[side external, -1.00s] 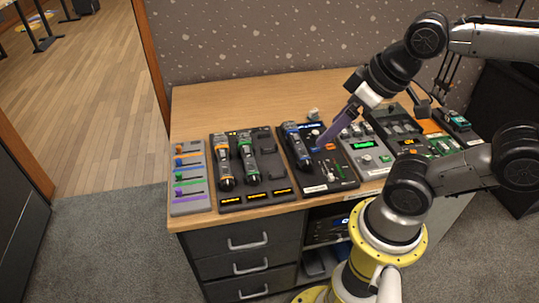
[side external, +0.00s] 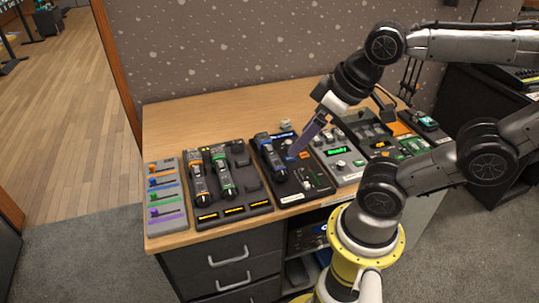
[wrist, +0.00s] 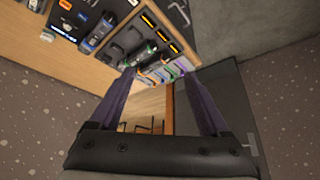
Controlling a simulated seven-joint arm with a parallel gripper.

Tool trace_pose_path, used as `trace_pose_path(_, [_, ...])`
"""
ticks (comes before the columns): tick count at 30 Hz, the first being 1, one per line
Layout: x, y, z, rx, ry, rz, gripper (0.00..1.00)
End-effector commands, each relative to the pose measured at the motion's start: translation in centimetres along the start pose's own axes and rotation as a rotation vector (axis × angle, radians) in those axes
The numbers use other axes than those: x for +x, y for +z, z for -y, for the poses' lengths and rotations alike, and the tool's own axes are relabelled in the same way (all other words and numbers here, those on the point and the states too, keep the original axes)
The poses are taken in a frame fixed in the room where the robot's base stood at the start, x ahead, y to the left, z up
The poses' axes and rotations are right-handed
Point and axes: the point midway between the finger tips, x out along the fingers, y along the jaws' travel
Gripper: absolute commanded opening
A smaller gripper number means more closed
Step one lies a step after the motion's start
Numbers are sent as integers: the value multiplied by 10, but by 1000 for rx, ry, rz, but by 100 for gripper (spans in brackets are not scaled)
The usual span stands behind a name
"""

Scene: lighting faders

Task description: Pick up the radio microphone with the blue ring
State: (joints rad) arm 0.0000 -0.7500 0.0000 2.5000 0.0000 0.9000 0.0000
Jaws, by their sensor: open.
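The radio microphone with the blue ring (side external: 267,150) is dark and lies lengthwise in a dark unit (side external: 322,187) with a blue-lit display. In the wrist view this microphone (wrist: 98,33) shows at upper left, outside the span of the fingers. My gripper (side external: 297,153) is open, its purple fingers pointing down just right of the microphone in the side view. No contact can be made out. In the wrist view my gripper (wrist: 157,73) has its fingers spread wide with nothing held between them.
An orange-ringed microphone (side external: 197,180) and a green-ringed one (side external: 222,170) lie in a charger tray (side external: 253,199) to the left. A fader panel (side external: 167,222) stands at the desk's left end. A green-display unit (side external: 341,155) and more devices crowd the right. The desk behind (side external: 215,120) is clear.

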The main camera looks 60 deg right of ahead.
Motion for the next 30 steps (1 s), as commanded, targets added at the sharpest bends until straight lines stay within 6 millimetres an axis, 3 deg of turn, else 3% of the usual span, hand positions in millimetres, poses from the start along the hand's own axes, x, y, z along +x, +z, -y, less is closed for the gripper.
trace_pose_path(5, [-5,-8,0,28,0,-21,80])
trace_pose_path(9, [-11,-41,-3,80,5,-39,80])
trace_pose_path(14, [5,-91,-23,200,45,15,80])
trace_pose_path(18, [38,-128,-56,324,89,90,80])
trace_pose_path(22, [82,-149,-99,448,129,176,80])
trace_pose_path(26, [132,-149,-147,568,163,271,80])
trace_pose_path(30, [177,-130,-190,669,183,368,80])
